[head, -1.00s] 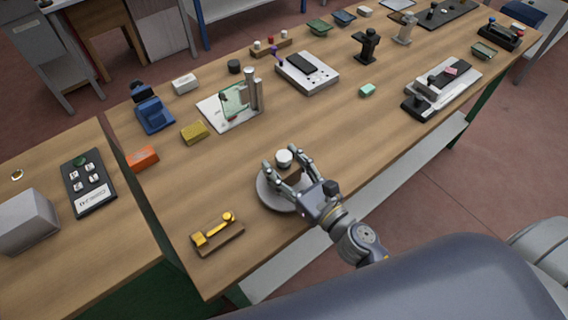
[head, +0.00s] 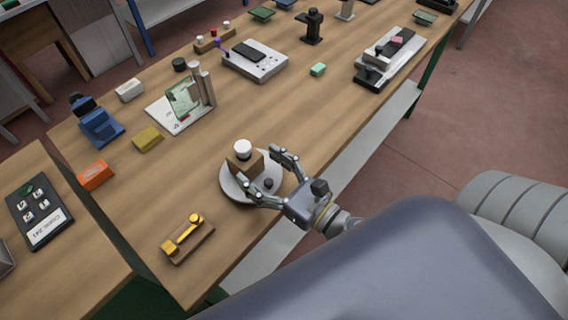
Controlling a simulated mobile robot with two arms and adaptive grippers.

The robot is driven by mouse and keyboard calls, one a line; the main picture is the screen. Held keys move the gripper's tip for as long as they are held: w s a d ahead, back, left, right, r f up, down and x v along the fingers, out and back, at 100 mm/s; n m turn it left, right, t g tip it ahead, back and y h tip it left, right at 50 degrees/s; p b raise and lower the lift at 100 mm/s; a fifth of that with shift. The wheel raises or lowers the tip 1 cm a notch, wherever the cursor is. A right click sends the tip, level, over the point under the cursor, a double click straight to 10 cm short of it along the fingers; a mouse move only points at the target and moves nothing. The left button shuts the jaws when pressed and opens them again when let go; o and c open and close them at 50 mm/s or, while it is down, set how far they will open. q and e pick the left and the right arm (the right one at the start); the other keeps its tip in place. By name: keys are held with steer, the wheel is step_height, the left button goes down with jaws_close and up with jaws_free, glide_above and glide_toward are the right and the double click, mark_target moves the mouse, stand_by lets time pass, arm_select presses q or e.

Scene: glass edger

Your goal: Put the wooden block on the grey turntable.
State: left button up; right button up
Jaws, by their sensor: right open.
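The wooden block (head: 257,163), with a white round knob (head: 242,148) on top, stands upright on the far part of the grey turntable (head: 233,189). A small dark knob (head: 268,183) shows near the turntable's middle. My right gripper (head: 260,172) is open over the turntable, its fingers coming from the lower right. One fingertip is right of the block and the other is in front of it, over the disc. The block is beyond the fingertips and appears free of them; any slight contact is hard to tell. My left gripper is not in view.
A yellow-handled tool on a wooden base (head: 187,238) lies left of the turntable. An orange block (head: 95,175), a yellow sponge-like block (head: 147,139) and a glass holder (head: 187,105) stand farther back. The table right of the turntable is largely clear.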

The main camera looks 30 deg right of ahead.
steer(key=b+v, duration=0.2)
steer(key=v, duration=0.3)
steer(key=shift+f, duration=0.15)
steer(key=shift+s+d+r+b, duration=0.2)
steer(key=shift+s+b, duration=0.3)
steer(key=shift+s, duration=0.15)
